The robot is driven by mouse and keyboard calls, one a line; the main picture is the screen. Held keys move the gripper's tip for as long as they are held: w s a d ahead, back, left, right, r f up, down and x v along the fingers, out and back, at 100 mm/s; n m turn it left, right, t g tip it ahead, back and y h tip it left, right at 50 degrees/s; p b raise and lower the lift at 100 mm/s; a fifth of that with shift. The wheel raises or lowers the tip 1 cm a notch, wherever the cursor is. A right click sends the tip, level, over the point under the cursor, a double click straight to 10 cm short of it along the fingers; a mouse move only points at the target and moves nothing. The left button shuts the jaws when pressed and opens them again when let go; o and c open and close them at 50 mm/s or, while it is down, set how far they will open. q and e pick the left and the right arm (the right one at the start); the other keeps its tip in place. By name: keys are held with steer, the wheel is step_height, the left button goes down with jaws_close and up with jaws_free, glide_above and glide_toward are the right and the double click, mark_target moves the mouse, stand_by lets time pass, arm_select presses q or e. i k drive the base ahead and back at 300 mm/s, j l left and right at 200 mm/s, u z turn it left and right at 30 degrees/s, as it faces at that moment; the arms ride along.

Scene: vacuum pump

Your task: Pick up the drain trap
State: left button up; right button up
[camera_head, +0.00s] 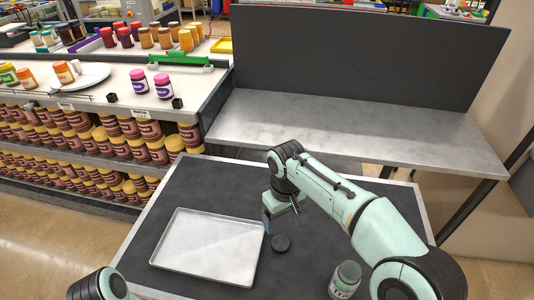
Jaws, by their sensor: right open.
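A greenish jar-like container (345,280) stands near the front edge of the table at the right. I cannot tell for sure which of these is the drain trap.
A shallow metal tray (208,280) lies on the dark-topped table (190,183) and looks empty. A grey shelf (330,124) with a dark back panel stands behind. A counter (212,97) with jars and a plate is at the left. The mat's back left is clear.

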mark_target(345, 279)
steer(key=k, duration=1)
